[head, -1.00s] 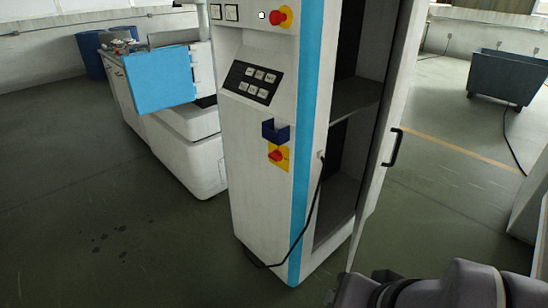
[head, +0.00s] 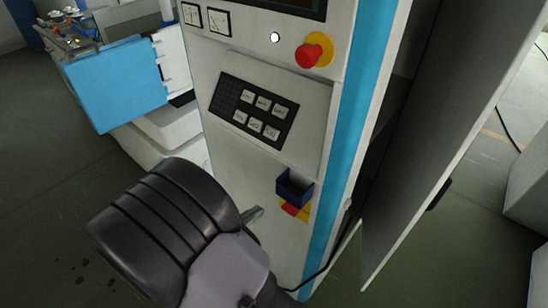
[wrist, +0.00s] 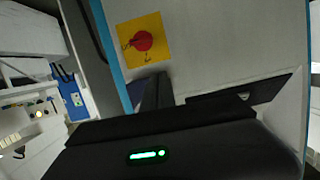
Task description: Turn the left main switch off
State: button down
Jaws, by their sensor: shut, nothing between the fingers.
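A main switch (head: 291,209), a red knob on a yellow plate, sits low on the white cabinet front, under a dark blue box. In the head view the box hides part of it. The wrist view shows its red knob (wrist: 143,41) more fully on the yellow plate. I cannot tell which position the knob points to. In the wrist view my dark gripper body fills the lower part.
The dark blue box (head: 293,188) sticks out just above the switch; a black keypad (head: 254,110) and red emergency stop (head: 311,53) are higher up. The cabinet's open door (head: 430,150) stands at right. A blue panel (head: 116,80) is behind at left.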

jog(key=b, duration=0.3)
send_over(291, 209)
jog(key=a, duration=0.3)
notch_tip(291, 209, down, 3)
jog(key=f, duration=0.1)
jog(key=f+b, duration=0.1)
jog(key=s+f+b, duration=0.1)
jog(key=shift+a+f, duration=0.2)
jog(key=shift+a, duration=0.05)
jog(key=shift+d, duration=0.15)
jog(key=shift+n+h+p, duration=0.3)
